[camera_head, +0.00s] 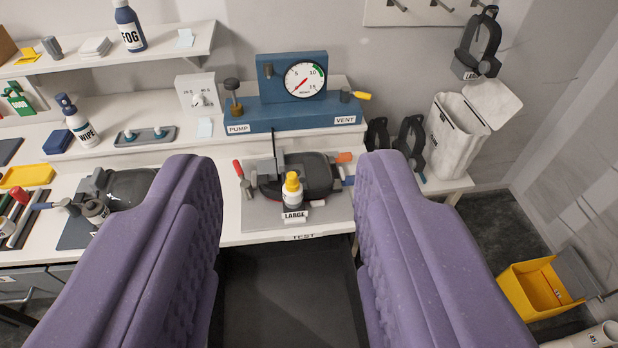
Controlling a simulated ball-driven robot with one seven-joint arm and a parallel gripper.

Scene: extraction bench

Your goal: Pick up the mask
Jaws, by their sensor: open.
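Two dark rounded pieces look like possible masks; I cannot tell for certain which is meant. One black piece (312,174) lies on a grey plate (250,213) above the TEST label, with a yellow-topped bottle (292,186) and a LARGE label (294,215) in front of it. Another black piece (132,188) lies on a dark mat at the left, partly hidden by my left finger. My gripper (288,165) is open and empty. Its two purple padded fingers frame the middle piece from the near side, with a wide gap between them.
A blue pump unit (290,112) with a gauge stands behind. A wipe bottle (79,122) and a tray (145,137) are at left. Dark harness-like gear (411,140) and a white bag (455,135) stand at right. A yellow bin (538,290) is on the floor.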

